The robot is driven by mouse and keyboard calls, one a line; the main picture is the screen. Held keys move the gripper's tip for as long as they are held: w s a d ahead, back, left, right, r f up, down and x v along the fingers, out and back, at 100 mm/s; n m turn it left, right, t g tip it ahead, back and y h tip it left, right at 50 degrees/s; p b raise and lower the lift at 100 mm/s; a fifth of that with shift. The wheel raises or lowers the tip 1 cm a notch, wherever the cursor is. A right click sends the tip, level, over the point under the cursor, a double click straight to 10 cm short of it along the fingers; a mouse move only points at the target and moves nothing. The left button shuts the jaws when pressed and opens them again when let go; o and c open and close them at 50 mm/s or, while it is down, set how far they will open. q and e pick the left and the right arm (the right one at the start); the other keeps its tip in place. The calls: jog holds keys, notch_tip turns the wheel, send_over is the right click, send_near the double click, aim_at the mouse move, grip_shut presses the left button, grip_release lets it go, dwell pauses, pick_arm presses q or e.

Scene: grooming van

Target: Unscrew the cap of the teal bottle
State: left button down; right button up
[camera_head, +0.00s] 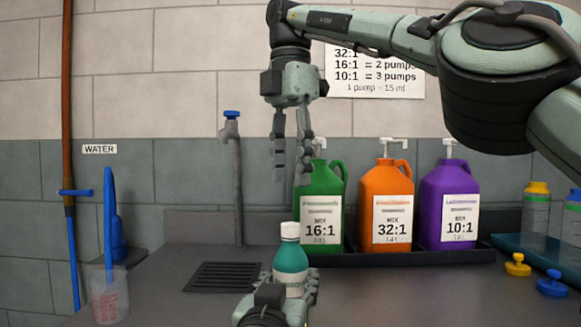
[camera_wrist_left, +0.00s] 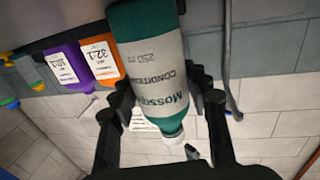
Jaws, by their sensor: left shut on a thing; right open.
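The teal bottle (camera_head: 290,262) stands upright near the front of the counter with its white cap (camera_head: 290,230) on. My left gripper (camera_head: 281,292) is shut around the lower part of the bottle. The left wrist view shows the bottle (camera_wrist_left: 150,60) close up between the fingers, with its label facing the camera and its white cap (camera_wrist_left: 173,136) at the far end. My right gripper (camera_head: 292,160) is open and empty, pointing down above the cap with a clear gap between them.
Green (camera_head: 322,205), orange (camera_head: 386,205) and purple (camera_head: 449,205) pump jugs stand in a dark tray behind the bottle. A tap (camera_head: 232,170) rises above a drain grate (camera_head: 222,276) at left. A measuring jug (camera_head: 110,297) is front left. Yellow (camera_head: 517,265) and blue (camera_head: 552,284) caps lie at right.

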aim_at(291, 224)
jog(key=m, duration=0.6)
jog(key=shift+m, duration=0.4)
jog(key=shift+f, duration=4)
jog(key=shift+c, duration=0.5)
